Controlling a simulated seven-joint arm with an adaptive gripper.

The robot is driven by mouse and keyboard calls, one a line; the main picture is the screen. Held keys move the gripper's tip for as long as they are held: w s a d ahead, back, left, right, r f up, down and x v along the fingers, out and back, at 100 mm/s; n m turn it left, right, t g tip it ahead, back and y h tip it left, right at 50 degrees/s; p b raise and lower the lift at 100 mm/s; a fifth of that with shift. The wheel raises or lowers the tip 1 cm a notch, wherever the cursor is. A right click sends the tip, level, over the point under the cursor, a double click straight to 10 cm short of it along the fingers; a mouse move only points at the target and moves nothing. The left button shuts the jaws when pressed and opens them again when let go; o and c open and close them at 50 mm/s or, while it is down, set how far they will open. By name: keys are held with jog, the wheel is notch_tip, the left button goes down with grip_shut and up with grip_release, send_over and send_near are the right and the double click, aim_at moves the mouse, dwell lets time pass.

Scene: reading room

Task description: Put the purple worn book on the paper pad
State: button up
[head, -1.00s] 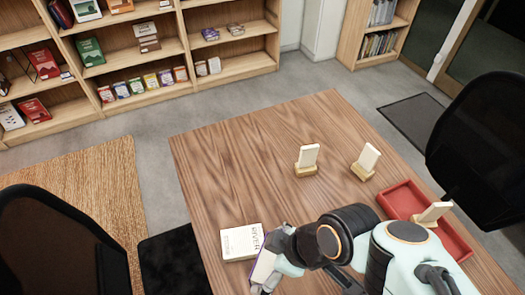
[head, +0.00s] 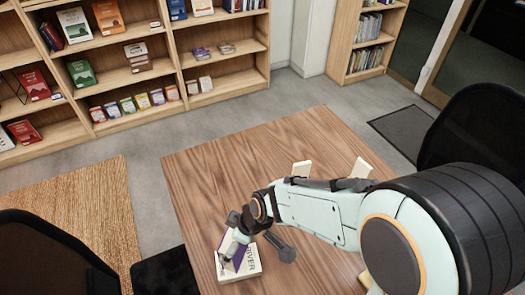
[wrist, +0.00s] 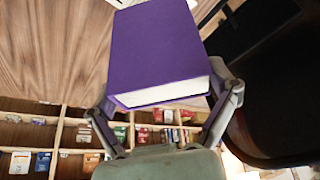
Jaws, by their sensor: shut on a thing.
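The purple book (head: 233,259) is in my gripper (head: 236,247), near the table's front left edge. In the wrist view the purple book (wrist: 158,50) shows its plain cover and pale page edge, with the fingers of my gripper (wrist: 168,100) on either side. In the head view it overlaps a flat white item (head: 246,274) lettered "RIVER". I cannot tell whether the book touches that item or is above it, nor whether the item is the paper pad. The white item (wrist: 125,3) also shows partly at the top of the wrist view.
The wooden table (head: 205,175) is clear at its far left. Two pale upright pieces, one left (head: 301,168) and one right (head: 360,169), stand partly behind my arm. Dark chairs stand at left (head: 45,250) and right (head: 485,130). Bookshelves (head: 150,75) line the back.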

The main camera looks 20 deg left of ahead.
jog(key=shift+s+d+f, duration=0.1)
jog(key=shift+f, duration=1.2)
jog(key=o, duration=1)
jog(key=shift+f, duration=0.15)
jog(key=v, duration=1.1)
jog(key=s+d+r+m+h, duration=0.2)
jog(key=s+d+m, duration=0.3)
jog(key=d+m, duration=0.3)
jog(key=s+d+r+m+h, duration=0.1)
jog(key=s+d+r+m, duration=0.1)
jog(key=s+d+m, duration=0.3)
jog(key=d+m, duration=0.3)
jog(key=d, duration=0.3)
jog(key=shift+d+m+h, duration=0.25)
jog(key=shift+m+h, duration=0.15)
